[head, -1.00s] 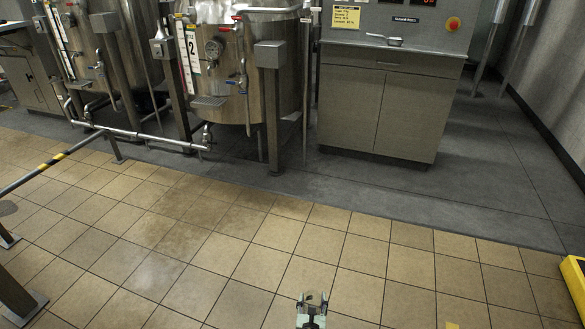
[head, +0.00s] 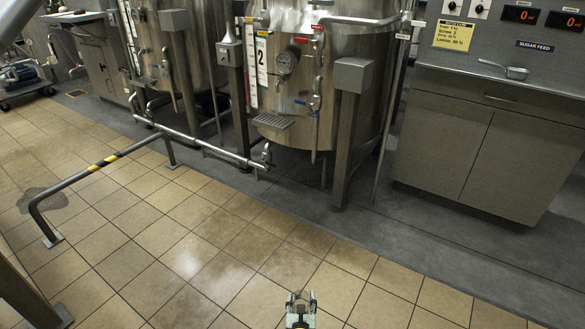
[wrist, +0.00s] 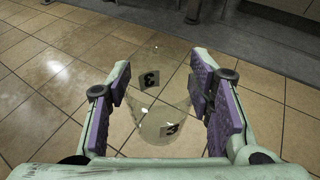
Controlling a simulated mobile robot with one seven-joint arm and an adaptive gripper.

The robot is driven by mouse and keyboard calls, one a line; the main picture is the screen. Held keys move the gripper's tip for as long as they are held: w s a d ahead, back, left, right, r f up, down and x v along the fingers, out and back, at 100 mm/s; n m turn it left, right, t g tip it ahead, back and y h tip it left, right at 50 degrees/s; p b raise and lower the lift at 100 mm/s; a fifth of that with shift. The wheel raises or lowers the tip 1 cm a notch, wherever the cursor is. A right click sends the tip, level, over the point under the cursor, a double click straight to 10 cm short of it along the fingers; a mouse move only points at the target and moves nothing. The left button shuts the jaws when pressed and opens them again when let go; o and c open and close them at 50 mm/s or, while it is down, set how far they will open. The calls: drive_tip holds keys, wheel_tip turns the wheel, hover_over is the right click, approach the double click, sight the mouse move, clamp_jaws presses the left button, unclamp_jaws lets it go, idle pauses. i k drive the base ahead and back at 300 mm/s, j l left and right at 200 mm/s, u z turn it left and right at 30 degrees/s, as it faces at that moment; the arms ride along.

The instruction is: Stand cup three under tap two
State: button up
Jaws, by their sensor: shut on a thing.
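A clear cup (wrist: 158,110) marked with black 3s is between the purple pads of my gripper (wrist: 160,100) in the wrist view. The pads are shut on it, above the tiled floor. In the head view my gripper (head: 301,298) is low at the bottom centre, well short of the mixers. The steel mixer labelled 2 (head: 345,65) stands ahead, above centre. A small slotted tray (head: 272,121) juts from its front, left of a vertical pipe (head: 318,75) with a valve. I cannot tell which fitting is tap two's spout.
A low rail (head: 95,172) with yellow-black tape stands on the left, joining a pipe (head: 200,146) along the mixers' front. A steel post (head: 345,140) stands before mixer 2. A cabinet (head: 480,150) with a scoop (head: 516,72) is at the right. The tiles between are clear.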

sight(277, 122)
drive_tip(key=i+u, duration=0.15)
drive_tip(key=i, duration=1.15)
drive_tip(key=i+l+u, duration=0.25)
drive_tip(key=i, duration=0.3)
drive_tip(key=i+l+u, duration=0.2)
drive_tip(key=i, duration=0.3)
drive_tip(key=l, duration=0.1)
